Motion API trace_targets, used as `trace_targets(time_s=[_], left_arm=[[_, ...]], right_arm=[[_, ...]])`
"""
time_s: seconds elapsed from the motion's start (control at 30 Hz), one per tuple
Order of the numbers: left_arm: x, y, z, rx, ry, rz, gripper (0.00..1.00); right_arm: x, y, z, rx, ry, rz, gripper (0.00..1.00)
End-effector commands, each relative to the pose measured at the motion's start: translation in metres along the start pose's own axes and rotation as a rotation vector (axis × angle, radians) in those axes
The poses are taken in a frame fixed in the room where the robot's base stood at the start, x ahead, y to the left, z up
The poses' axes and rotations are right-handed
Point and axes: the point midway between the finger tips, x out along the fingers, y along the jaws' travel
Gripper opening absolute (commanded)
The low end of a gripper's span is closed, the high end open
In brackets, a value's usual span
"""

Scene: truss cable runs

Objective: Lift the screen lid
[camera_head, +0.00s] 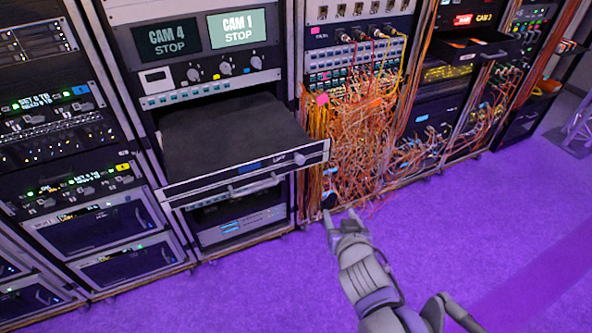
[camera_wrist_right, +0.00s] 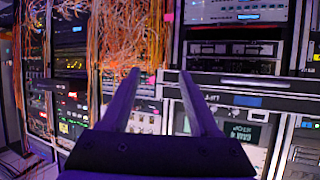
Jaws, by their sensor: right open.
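A drawer with a flat dark lid (camera_head: 235,130) is pulled out of the second rack from the left. The lid lies down flat. The drawer's front (camera_head: 225,180) is a grey bar with a small blue display, a knob and a handle; it also shows in the right wrist view (camera_wrist_right: 247,101), where the picture looks upside down. My right gripper (camera_head: 341,213) is open and empty, below and to the right of the drawer's right front corner, apart from it. Its two fingers (camera_wrist_right: 159,78) show in the wrist view with nothing between them. My left gripper is not in view.
A dense tangle of orange cables (camera_head: 360,140) hangs on the rack right of the drawer, close behind my right gripper. Two monitors (camera_head: 237,27) sit above the drawer. Another drawer (camera_head: 470,45) stands out at the upper right. The purple floor (camera_head: 230,295) in front is clear.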

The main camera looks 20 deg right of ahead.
Motion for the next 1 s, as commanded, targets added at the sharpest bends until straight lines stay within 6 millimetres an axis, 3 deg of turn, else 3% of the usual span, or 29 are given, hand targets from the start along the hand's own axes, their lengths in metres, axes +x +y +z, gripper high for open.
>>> trace_targets(time_s=[0.1, 0.2, 0.4, 0.57, 1.0], left_arm=[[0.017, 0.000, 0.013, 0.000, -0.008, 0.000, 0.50], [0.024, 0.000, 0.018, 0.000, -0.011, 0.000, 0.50], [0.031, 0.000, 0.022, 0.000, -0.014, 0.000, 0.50], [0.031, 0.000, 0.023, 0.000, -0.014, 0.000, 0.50], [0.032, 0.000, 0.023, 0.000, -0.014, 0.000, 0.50]], right_arm=[[0.020, 0.000, -0.035, 0.061, 0.239, -0.083, 0.62], [0.025, -0.013, -0.051, 0.086, 0.349, -0.206, 0.62], [0.026, -0.035, -0.052, 0.101, 0.397, -0.390, 0.62], [0.030, -0.043, -0.054, 0.106, 0.395, -0.428, 0.62], [0.093, -0.071, -0.084, 0.105, 0.395, -0.425, 0.62]])
